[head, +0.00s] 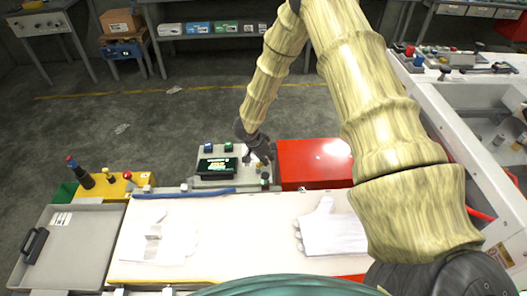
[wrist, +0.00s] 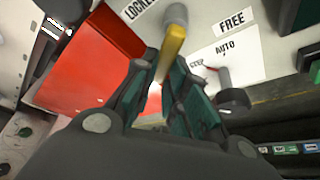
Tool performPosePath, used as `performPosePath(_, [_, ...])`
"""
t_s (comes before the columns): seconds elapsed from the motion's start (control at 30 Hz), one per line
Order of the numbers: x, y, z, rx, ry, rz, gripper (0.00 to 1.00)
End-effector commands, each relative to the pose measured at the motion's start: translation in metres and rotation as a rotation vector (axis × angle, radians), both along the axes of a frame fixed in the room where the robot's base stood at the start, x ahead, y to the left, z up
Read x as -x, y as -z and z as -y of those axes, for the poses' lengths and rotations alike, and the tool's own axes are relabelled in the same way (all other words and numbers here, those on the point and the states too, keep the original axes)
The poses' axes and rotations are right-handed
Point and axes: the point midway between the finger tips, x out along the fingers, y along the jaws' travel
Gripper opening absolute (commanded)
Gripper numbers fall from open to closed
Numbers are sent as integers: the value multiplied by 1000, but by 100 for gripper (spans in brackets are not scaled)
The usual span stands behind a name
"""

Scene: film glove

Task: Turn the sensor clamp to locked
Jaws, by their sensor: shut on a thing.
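The sensor clamp's yellow lever (wrist: 170,48) shows in the wrist view, with a grey rounded end (wrist: 175,14) at the top. My gripper (wrist: 163,72) is shut on the lever, with a dark green finger on each side of it. The LOCKED label (wrist: 140,8) is up and left of the lever, and the FREE label (wrist: 235,21) is to its right. The lever's grey end lies between the two labels. In the head view my gripper (head: 262,152) is at the right side of the grey control panel (head: 209,183); the lever is too small to make out there.
A STEP/AUTO selector (wrist: 232,98) with a red pointer is right of my gripper. A red box (head: 312,165) adjoins the panel. A white glove (head: 331,231) lies on the pale bed in front. A yellow button box (head: 118,186) and grey tray (head: 72,245) are at left.

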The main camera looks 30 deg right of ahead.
Motion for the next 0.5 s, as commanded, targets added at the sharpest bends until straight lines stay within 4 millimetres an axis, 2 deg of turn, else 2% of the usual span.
performPosePath(0.5, [18, 2, 1, 1, 453, 0, 0])
